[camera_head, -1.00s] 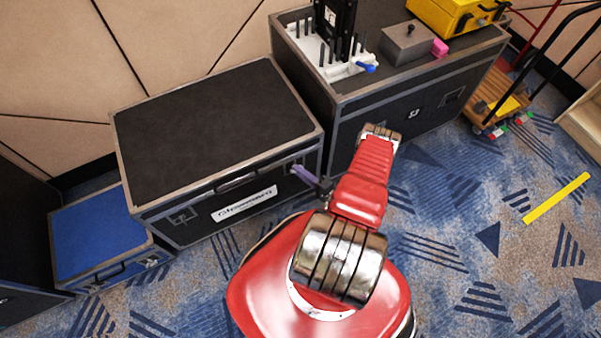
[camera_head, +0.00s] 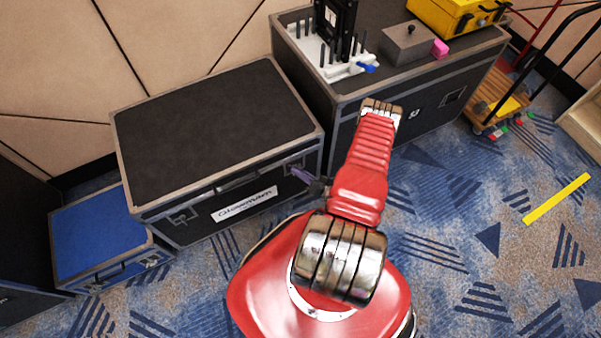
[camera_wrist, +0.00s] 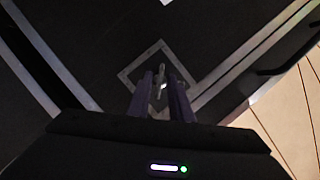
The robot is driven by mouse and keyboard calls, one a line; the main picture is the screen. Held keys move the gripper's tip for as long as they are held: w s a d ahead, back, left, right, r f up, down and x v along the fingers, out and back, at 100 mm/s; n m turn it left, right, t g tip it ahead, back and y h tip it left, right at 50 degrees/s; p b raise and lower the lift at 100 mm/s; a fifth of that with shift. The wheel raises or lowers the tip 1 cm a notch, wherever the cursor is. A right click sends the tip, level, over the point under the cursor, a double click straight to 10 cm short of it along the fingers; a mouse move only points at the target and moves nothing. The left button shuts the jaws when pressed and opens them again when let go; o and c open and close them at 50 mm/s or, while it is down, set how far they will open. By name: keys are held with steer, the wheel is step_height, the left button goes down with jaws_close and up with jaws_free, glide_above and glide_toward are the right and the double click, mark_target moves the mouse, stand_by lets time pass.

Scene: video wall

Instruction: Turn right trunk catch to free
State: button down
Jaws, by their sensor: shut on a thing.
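The black trunk (camera_head: 212,140) with metal edges stands against the wall, its lid closed. In the wrist view, the right catch (camera_wrist: 163,84) is a small metal piece in a square-framed recess (camera_wrist: 126,76) on the trunk's front. My gripper (camera_wrist: 162,88) has its two purple fingers on either side of this piece, shut on it. In the head view my gripper (camera_head: 300,174) is at the right end of the trunk's front, and the catch is hidden behind it. The left catch (camera_head: 182,216) shows at the front's left end.
A blue case (camera_head: 100,230) stands to the left of the trunk. A second black case (camera_head: 400,120) stands close on the right, bearing a white tray, a grey box and a yellow case (camera_head: 455,12). Patterned carpet in front is clear.

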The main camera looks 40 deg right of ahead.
steer(key=shift+a+n+g+h, duration=0.2)
steer(key=shift+n+g+h, duration=0.55)
steer(key=shift+n, duration=0.9)
steer(key=shift+a+n+g+h, duration=0.15)
steer(key=shift+n+g+h, duration=0.2)
steer(key=shift+n+h, duration=1)
steer(key=shift+n, duration=0.3)
steer(key=c, duration=1.9)
jaws_free()
steer(key=shift+c, duration=0.2)
steer(key=v, duration=1.3)
steer(key=shift+s, duration=0.35)
steer(key=shift+r, duration=0.15)
